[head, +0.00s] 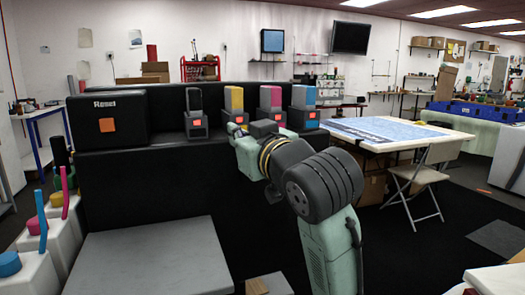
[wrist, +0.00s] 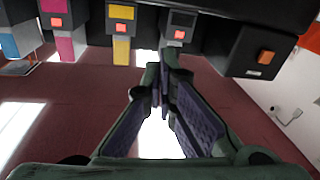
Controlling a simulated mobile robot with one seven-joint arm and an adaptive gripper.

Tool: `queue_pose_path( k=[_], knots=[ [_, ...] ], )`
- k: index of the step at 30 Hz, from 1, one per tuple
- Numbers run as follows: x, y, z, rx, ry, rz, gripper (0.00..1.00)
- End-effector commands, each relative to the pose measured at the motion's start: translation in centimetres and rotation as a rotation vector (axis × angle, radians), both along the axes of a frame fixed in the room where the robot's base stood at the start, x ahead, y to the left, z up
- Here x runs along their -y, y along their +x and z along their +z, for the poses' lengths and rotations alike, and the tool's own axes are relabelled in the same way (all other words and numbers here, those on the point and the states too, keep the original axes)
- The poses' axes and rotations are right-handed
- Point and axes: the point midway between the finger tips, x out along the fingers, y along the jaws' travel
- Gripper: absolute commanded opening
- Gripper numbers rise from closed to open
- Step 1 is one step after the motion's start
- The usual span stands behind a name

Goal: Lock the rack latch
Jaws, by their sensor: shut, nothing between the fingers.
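No part is clearly recognizable as the rack latch. A black box marked "Reset" (head: 112,105) with an orange square sits at the row's left end. The wrist view is upside down and shows the black unit (wrist: 179,22), yellow unit (wrist: 122,14) and Reset box (wrist: 252,42) along the top. My gripper (wrist: 163,75) is shut and empty, apart from the units. In the head view, my wrist hides its fingertips.
A grey flat surface (head: 150,257) lies before the rack. White containers with coloured caps (head: 38,225) stand at left. A table with a blue sheet (head: 385,130) and a folding chair (head: 420,182) stand at right. Dark floor is open between chair and arm.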

Motion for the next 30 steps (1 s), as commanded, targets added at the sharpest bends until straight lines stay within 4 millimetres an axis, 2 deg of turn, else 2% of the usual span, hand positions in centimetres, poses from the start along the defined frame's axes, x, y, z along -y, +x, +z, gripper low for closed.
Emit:
queue_pose_path(
  k=[1,3,8,20,26,30],
  knots=[
    [1.9,-0.1,-0.2,-0.029,-0.014,-0.033,0.00],
    [3.5,-0.3,-0.7,-0.064,-0.028,-0.061,0.00],
    [5.2,-0.5,-1.1,-0.101,-0.043,-0.090,0.00],
    [5.1,-0.2,-1.1,-0.104,-0.042,-0.091,0.00],
    [4.0,2.3,-1.2,-0.106,-0.042,-0.089,0.00],
    [3.0,5.1,-1.4,-0.108,-0.042,-0.088,0.00]
  ],
)
